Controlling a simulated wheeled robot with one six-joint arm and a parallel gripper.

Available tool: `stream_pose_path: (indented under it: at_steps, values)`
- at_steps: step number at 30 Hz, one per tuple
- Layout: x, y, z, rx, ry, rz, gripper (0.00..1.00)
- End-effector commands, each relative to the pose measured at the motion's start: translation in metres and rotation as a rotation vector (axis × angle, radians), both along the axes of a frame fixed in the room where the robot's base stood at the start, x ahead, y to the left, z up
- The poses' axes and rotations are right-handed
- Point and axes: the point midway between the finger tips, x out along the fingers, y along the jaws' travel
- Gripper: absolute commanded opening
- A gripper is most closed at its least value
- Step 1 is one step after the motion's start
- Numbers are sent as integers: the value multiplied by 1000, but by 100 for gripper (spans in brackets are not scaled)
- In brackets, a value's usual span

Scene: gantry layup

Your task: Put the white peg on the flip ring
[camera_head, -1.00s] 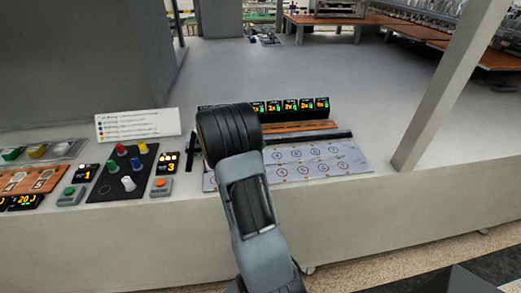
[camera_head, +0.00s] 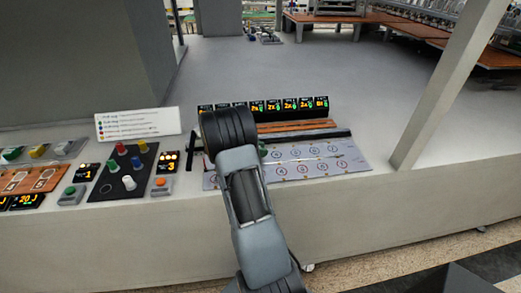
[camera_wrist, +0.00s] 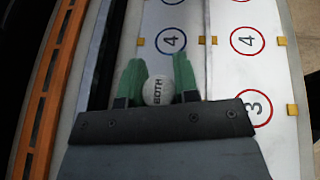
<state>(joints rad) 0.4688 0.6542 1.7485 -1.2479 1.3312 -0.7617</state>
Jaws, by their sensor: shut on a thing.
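The white peg (camera_head: 128,182) stands on a black board (camera_head: 145,152) at the left in the head view. Red (camera_head: 120,149), blue (camera_head: 135,163) and green (camera_head: 112,167) pegs stand near it. A faint empty ring (camera_head: 105,189) lies left of the white peg; I cannot read whether it is marked flip. My gripper (camera_wrist: 158,74) is well right of this board, over the numbered panel. In the wrist view its green fingers are shut on a round white piece (camera_wrist: 158,91) marked "BOTH". The arm hides this piece in the head view.
The pale panel (camera_head: 345,157) carries red and blue numbered circles. Lit displays (camera_head: 290,104) and orange-brown rails (camera_head: 297,126) lie behind it. A white label card (camera_head: 137,123) stands behind the peg board. A grey slanted post (camera_head: 450,90) rises at the right.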

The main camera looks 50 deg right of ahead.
Motion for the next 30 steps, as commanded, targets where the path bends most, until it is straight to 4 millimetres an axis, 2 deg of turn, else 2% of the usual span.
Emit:
stream_pose_path:
  at_steps: [3, 4, 11, 21, 30]
  values:
    - [0, 0, -5, 0, 0, 0, 5]
    - [0, 0, -3, 0, 0, 0, 32]
    - [0, 0, -3, 0, 0, 0, 54]
    - [0, 1, 4, 0, -1, 0, 54]
    - [26, 43, 20, -1, -4, 4, 54]
